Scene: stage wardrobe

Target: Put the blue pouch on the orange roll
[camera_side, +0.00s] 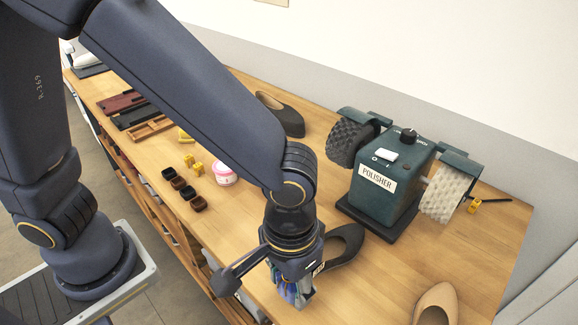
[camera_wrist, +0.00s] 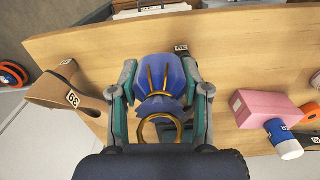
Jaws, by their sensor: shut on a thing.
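The blue pouch (camera_wrist: 158,72), with gold cord and a gold ring, is between the two fingers of my gripper (camera_wrist: 160,88) in the wrist view. My gripper is shut on it. In the side view my gripper (camera_side: 292,288) is low over the front of the bench, with a bit of blue showing between its fingers. An orange thing (camera_wrist: 311,109) is cut off by the right edge of the wrist view, beside a pink block; I cannot tell whether it is the orange roll. The side view does not show it.
The pink block (camera_wrist: 265,108) and a blue-and-white cylinder (camera_wrist: 284,141) are right of my gripper. The green polisher (camera_side: 385,180), a dark shoe (camera_side: 343,244) and a tan shoe (camera_side: 436,305) stand on the bench. Bare wood lies between.

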